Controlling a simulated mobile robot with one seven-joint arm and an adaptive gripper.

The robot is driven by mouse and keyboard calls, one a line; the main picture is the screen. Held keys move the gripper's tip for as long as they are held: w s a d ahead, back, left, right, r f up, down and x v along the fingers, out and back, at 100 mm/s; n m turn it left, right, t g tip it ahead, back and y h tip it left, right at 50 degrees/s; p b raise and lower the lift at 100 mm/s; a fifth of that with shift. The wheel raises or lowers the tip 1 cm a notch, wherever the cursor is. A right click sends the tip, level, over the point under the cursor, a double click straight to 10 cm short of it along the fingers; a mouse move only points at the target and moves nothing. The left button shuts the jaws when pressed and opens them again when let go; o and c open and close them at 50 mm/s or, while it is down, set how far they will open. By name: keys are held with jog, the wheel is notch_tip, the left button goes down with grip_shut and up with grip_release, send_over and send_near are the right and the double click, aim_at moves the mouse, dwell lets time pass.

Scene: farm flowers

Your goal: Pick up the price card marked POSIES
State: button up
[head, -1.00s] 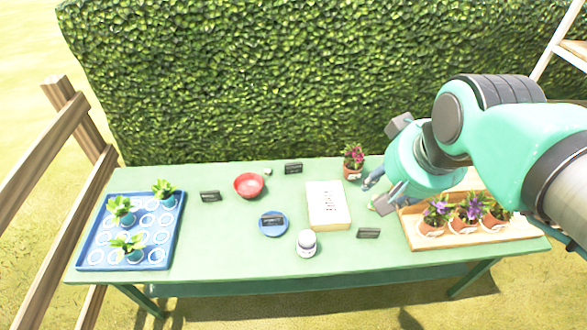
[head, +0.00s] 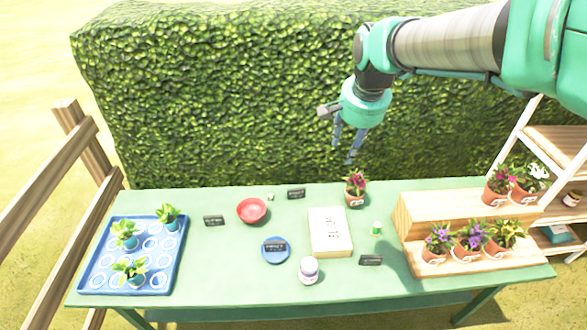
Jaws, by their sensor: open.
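Several small dark price cards are on the green table (head: 190,264): one at the left (head: 213,220), one at the back (head: 296,193), one on a blue plate (head: 275,258) in the middle (head: 275,246), and one at the front right (head: 370,260). Their lettering is too small to read, so I cannot tell which is marked POSIES. My gripper (head: 344,148) is open and empty, pointing down, and appears in front of the hedge, above the back of the table.
A red bowl (head: 252,210), a pale box (head: 330,233), a white jar (head: 309,270), a small green-topped jar (head: 376,229) and a potted flower (head: 355,188) stand around the cards. A blue seedling tray (head: 104,285) is left; a wooden stepped stand (head: 425,215) with pots is right.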

jog(key=w+a+f+m, duration=0.2)
jog(key=w+f, duration=0.2)
jog(key=w, duration=0.6)
jog(key=m+g+p, duration=0.3)
jog(key=m+p, duration=0.1)
jog(key=m, duration=0.4)
send_over(296, 190)
notch_tip(296, 190, down, 34)
jog(key=shift+f, duration=0.1)
jog(key=shift+f, duration=4.3)
jog(key=shift+f, duration=0.1)
